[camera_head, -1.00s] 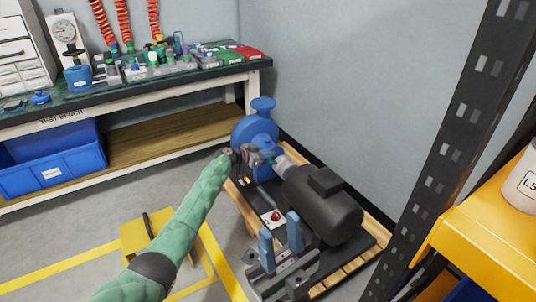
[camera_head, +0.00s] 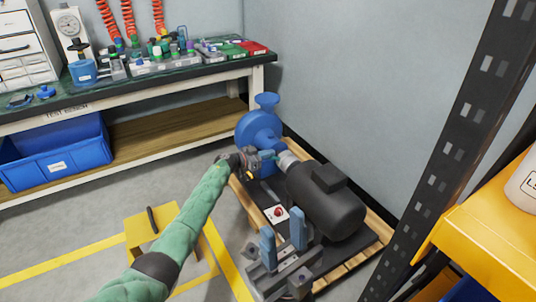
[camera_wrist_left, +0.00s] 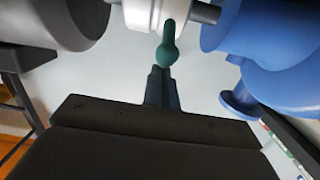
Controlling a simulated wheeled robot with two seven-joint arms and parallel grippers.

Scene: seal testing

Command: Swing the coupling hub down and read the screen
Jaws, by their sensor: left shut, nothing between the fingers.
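The coupling hub (camera_head: 288,160) is a pale ring on the shaft between the black motor (camera_head: 325,200) and the blue pump (camera_head: 259,132). In the left wrist view the hub (camera_wrist_left: 157,14) is at the top, with a dark green rounded lever (camera_wrist_left: 168,45) hanging from it. My left gripper (camera_head: 269,158) is beside the coupling. In the left wrist view its fingers (camera_wrist_left: 160,72) are shut and empty, their tips just below the lever; I cannot tell if they touch. My right gripper (camera_head: 284,236) is open and empty, low in front of the motor. No readable screen is visible.
The pump set stands on a wooden pallet (camera_head: 375,228), with a red button on a white box (camera_head: 277,212). A yellow stand (camera_head: 150,226) is at left. The test bench (camera_head: 150,75) is behind, a black rack post (camera_head: 450,140) at right. Grey floor is open at left.

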